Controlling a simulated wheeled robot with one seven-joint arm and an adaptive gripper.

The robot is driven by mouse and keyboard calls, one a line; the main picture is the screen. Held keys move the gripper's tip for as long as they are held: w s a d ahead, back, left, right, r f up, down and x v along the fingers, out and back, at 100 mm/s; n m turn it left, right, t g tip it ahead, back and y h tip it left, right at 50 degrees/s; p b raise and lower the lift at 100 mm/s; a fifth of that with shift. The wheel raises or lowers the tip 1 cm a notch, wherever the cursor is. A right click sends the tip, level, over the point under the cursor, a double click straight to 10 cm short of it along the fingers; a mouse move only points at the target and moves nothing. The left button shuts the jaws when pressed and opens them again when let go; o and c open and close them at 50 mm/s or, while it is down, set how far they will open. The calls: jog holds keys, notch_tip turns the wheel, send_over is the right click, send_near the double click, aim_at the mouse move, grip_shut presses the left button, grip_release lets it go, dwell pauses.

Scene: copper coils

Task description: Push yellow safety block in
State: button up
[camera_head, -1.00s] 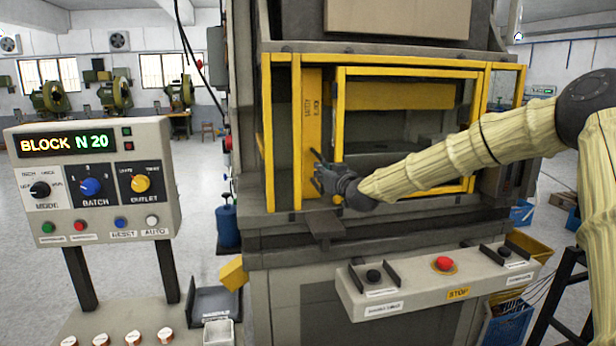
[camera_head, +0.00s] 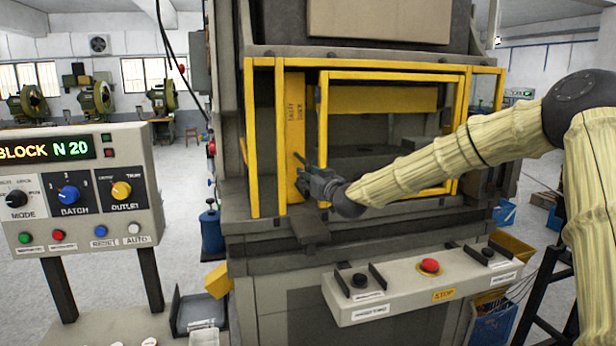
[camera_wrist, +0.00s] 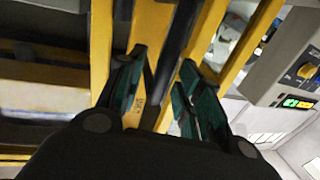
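The yellow safety block (camera_head: 294,120) is a tall upright bar with dark lettering. It stands inside the left part of the press's yellow guard frame (camera_head: 280,95). My gripper (camera_head: 299,168) is in front of the block's lower part and hides some of it. In the wrist view the two fingers of my gripper (camera_wrist: 158,85) are spread apart, with part of the lettered block (camera_wrist: 137,112) showing between them. I cannot tell whether a finger touches the block.
A yellow-framed opening (camera_head: 390,130) is right of the block. A ledge (camera_head: 310,230) juts out below. A button panel (camera_head: 420,283) with a red stop button is at the press front.

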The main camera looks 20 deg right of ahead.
jog(key=s+d, duration=0.1)
jog(key=s, duration=0.9)
jog(key=shift+s+d, duration=0.2)
jog(key=s+a+f+g, duration=0.2)
jog(key=a+f, duration=0.1)
jog(key=f, duration=0.8)
jog(key=s+a+f+g, duration=0.2)
jog(key=s+a+f, duration=0.15)
jog(key=f, duration=0.75)
jog(key=s+a+f+g, duration=0.25)
jog(key=s+f, duration=0.35)
jog(key=f, duration=0.4)
jog(key=s+a+f+g, duration=0.25)
jog(key=s+f, duration=0.25)
jog(key=f, duration=0.5)
jog(key=s+a+f+m+g, duration=0.1)
jog(key=s+f+g, duration=0.1)
jog(key=s+f, duration=0.65)
jog(key=s+a+f+g, duration=0.1)
jog(key=s+f+g, duration=0.2)
jog(key=s+f, duration=0.55)
jog(key=s+f+g+h, duration=0.1)
jog(key=s+g, duration=0.1)
jog(key=s, duration=0.9)
jog(key=s+f+g, duration=0.2)
jog(key=s, duration=0.9)
jog(key=shift+d+f+m+h, duration=0.3)
jog(key=shift+d+h, duration=0.05)
jog(key=shift+h, duration=0.05)
